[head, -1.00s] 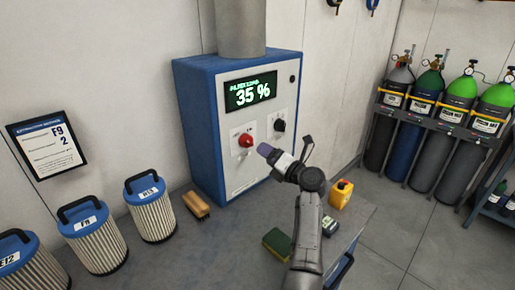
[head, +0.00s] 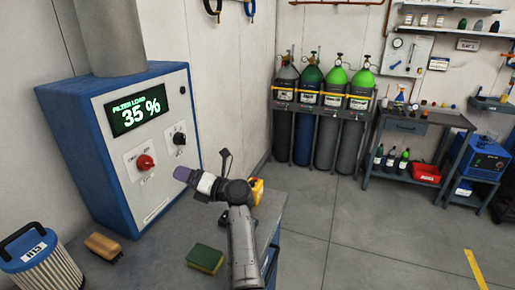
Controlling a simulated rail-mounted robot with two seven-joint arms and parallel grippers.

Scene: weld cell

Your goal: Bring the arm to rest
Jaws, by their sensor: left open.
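My left gripper (head: 182,174), with purple-grey tips, is open and shows no object in it. It points left, in front of the lower right part of the blue and white filter cabinet (head: 166,192), below and right of the red knob (head: 145,162). I cannot tell its exact gap to the cabinet. My left arm (head: 243,250) rises from the bottom of the picture over the grey bench, bent at the wrist. My right gripper is not in view. The cabinet's display (head: 138,117) reads 35 %.
A filter canister (head: 42,268), a wooden-backed brush (head: 103,246) and a green-yellow sponge (head: 205,258) sit on the bench (head: 150,265). A yellow container (head: 257,190) is partly behind my wrist. Gas cylinders (head: 328,135) and a workbench (head: 405,123) stand farther back.

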